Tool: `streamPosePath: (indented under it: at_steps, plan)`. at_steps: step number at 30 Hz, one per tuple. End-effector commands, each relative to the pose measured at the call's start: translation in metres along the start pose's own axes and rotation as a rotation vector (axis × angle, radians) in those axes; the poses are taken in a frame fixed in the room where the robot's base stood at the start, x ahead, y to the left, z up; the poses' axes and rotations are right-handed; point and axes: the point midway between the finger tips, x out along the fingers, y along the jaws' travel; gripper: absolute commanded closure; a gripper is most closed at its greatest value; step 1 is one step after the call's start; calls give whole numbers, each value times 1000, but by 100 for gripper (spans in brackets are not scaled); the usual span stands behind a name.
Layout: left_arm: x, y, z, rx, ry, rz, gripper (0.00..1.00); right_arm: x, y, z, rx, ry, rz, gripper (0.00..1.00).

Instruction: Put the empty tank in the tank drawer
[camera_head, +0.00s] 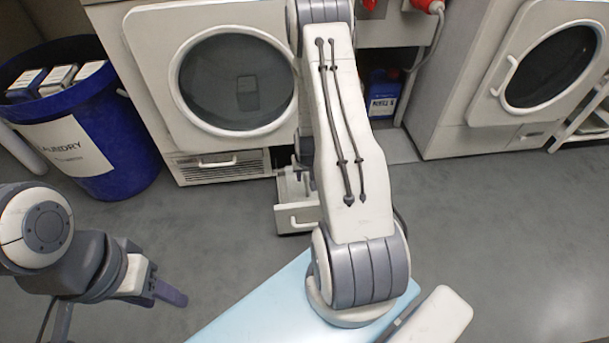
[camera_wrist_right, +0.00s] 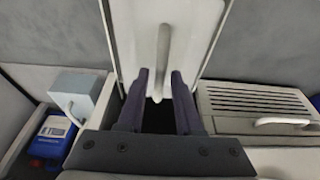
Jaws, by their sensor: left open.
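The tank (camera_wrist_right: 190,38) is a pale box with a long bar handle in the right wrist view. My right arm hides most of the right gripper and the tank in the head view. My left gripper (camera_head: 165,290) is open and empty, low at the left, away from the drawer.
A blue laundry bin (camera_head: 122,170) with boxes stands left of the left machine (camera_head: 150,100). A blue labelled container (camera_head: 383,95) sits between the machines. A pale box (camera_wrist_right: 78,84) with a handle shows left in the wrist view. The grey floor at right is clear.

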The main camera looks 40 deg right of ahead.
Motion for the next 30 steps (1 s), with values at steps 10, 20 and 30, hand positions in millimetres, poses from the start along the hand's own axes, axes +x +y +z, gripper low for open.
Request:
streamPosePath:
  at_steps: [10, 20, 30]
  plan:
    - [-1, 0, 0, 0, 0, 0, 50, -2, 0, 0, 0, -1, 0, 50]
    - [-40, 3, -2, 0, 0, 0, 50, -56, 0, -3, 0, 1, 0, 50]
    - [-66, 5, -4, 0, 0, 0, 50, -102, -1, -2, 0, 0, 0, 50]
